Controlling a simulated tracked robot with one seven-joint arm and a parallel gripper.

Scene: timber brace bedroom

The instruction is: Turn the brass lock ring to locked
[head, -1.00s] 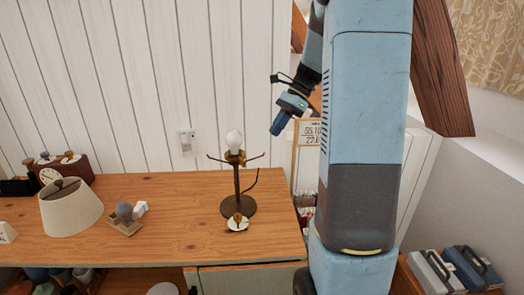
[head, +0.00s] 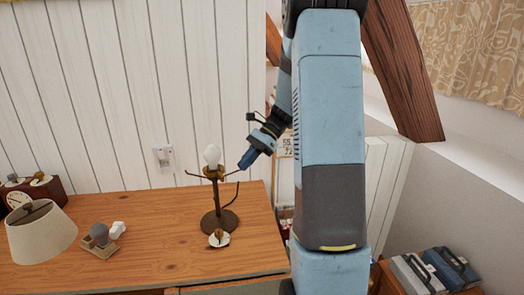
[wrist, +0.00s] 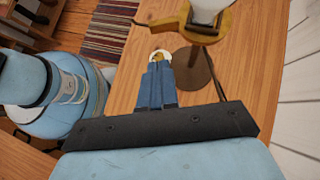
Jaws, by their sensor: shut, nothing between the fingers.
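A brass ring (head: 212,173) with two thin arms sits at the top of a dark lamp stand (head: 217,223), under a white bulb (head: 213,155). In the wrist view the ring (wrist: 203,33) is at the top, right of the fingers, with the bulb (wrist: 209,8) partly cut off. My gripper (head: 244,163) has blue fingers, shut and empty. It points down and left at the right of the ring, near the right arm's end in the head view. I cannot tell if it touches. Its fingers also show in the wrist view (wrist: 158,72).
A white disc with a brass piece (head: 219,239) lies before the lamp base. A cream lampshade (head: 42,233) and a grey knob on a wooden block (head: 100,238) stand left on the wooden desk (head: 155,260). A cord runs behind the lamp, near a wall socket (head: 163,156).

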